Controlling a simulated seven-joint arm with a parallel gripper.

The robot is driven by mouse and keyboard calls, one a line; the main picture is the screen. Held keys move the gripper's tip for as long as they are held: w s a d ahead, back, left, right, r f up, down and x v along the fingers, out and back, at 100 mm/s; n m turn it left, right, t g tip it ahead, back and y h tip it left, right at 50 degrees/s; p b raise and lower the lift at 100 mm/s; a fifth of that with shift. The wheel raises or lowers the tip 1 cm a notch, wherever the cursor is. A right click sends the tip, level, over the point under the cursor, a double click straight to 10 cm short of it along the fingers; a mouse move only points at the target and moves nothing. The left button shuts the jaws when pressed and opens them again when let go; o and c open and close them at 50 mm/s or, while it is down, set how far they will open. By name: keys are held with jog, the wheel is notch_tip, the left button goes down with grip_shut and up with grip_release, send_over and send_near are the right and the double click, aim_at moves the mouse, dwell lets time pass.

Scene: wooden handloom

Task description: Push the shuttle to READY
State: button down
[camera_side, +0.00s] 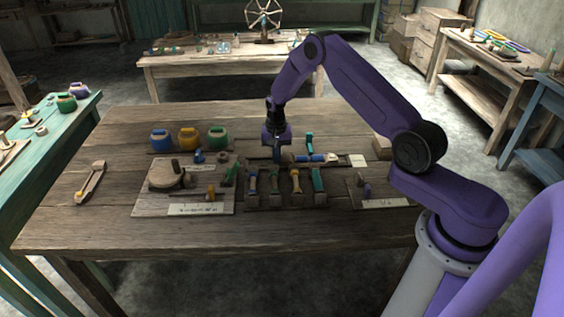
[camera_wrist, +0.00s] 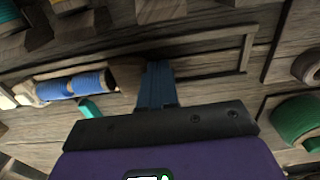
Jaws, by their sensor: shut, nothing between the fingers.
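The shuttle (camera_side: 316,158) is a slim piece wound with blue thread. It lies lengthwise in a shallow track at the back of the middle board. In the wrist view the shuttle (camera_wrist: 75,86) shows its blue winding and a wooden end block. My gripper (camera_side: 277,154) is shut and empty, pointing down at the shuttle's left end in the side view. In the wrist view its fingertips (camera_wrist: 155,85) are right beside the wooden end block; I cannot tell whether they touch it. A pale label (camera_side: 357,160) sits beyond the shuttle's right end, its words too small to read.
A teal upright piece (camera_side: 309,143) stands just behind the shuttle. Several coloured spools (camera_side: 295,181) stand in front of the track. Blue, yellow and green containers (camera_side: 188,138) stand at the back left. The table's left front (camera_side: 110,225) is clear.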

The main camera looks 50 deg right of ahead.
aim_at(286, 158)
jog(key=shift+s+d, duration=1.15)
jog(key=shift+w+a, duration=0.1)
jog(key=shift+w, duration=0.05)
jog(key=shift+w+a, duration=0.35)
jog(key=shift+a, duration=0.05)
jog(key=shift+r, duration=3.55)
